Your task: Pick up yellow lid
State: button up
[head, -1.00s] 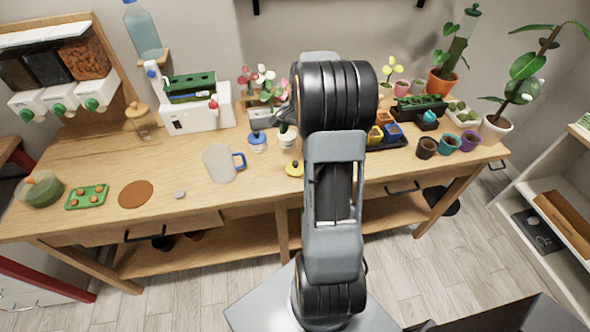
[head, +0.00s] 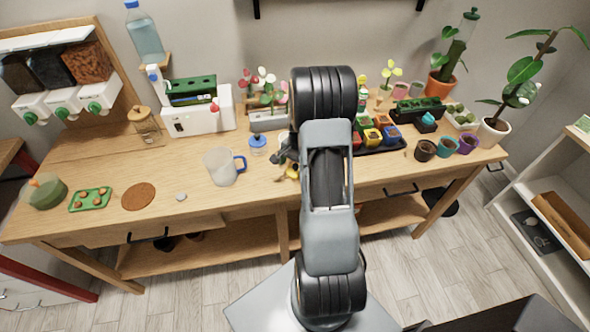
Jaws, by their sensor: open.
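The yellow lid (head: 293,174) lies on the wooden table near its front edge. It is mostly hidden by my arm and gripper, and only a small yellow part shows. My gripper (head: 283,170) is open and low, just left of and above the lid. Its fingers are small and partly hidden behind my arm. I cannot tell whether they touch the lid or stand around it.
A clear measuring cup with a blue handle (head: 221,167) stands left of the gripper. A jar with a blue top (head: 258,144) stands close behind it. To the right is a black tray of colored pots (head: 380,150).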

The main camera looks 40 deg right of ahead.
jog(key=shift+f, duration=0.2)
jog(key=shift+c, duration=0.4)
jog(key=c, duration=0.9)
jog(key=shift+o, duration=0.2)
